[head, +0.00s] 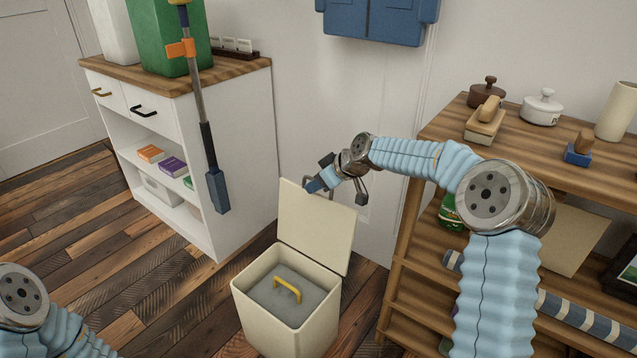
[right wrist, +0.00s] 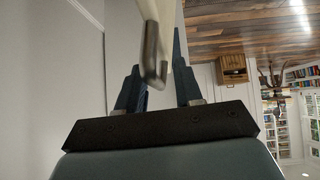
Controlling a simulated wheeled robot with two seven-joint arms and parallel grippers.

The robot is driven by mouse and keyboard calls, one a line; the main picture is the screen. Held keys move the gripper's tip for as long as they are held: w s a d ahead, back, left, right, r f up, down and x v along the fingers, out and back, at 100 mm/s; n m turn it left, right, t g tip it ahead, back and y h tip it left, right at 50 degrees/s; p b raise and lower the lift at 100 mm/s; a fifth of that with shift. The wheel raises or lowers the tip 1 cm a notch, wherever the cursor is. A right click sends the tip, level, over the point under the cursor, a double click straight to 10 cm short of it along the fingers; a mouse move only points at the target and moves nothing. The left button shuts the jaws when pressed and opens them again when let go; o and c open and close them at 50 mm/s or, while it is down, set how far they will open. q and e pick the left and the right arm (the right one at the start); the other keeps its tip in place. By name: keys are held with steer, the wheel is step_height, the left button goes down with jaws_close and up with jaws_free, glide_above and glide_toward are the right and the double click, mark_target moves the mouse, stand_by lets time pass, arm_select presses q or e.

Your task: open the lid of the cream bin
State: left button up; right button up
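The cream bin (head: 262,318) stands on the floor in the head view. Its cream lid (head: 318,232) is swung up and stands nearly upright, leaning back at the rear of the bin. Inside is a grey panel with a yellow handle (head: 288,287). My right gripper (head: 318,186) is at the lid's top edge. In the right wrist view its two dark fingers (right wrist: 158,85) are apart, with a grey metal handle (right wrist: 150,52) and the lid's pale edge (right wrist: 172,40) between them. The handle does not fill the gap. My left gripper is out of view.
A white cabinet (head: 240,160) stands to the left, with a long-handled tool (head: 205,140) before it. A wooden shelf unit (head: 455,133) with pots and brushes stands on the right, close to my right arm. Plank floor (head: 170,290) is clear left of the bin.

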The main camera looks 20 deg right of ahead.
step_height(320, 180, up, 3)
steer(key=shift+f, duration=0.2)
steer(key=s+a+r, duration=0.4)
steer(key=s+r, duration=0.6)
steer(key=s, duration=0.3)
steer(key=shift+s+a+r+b, duration=0.15)
steer(key=shift+a+r+b, duration=0.05)
steer(key=shift+b, duration=0.2)
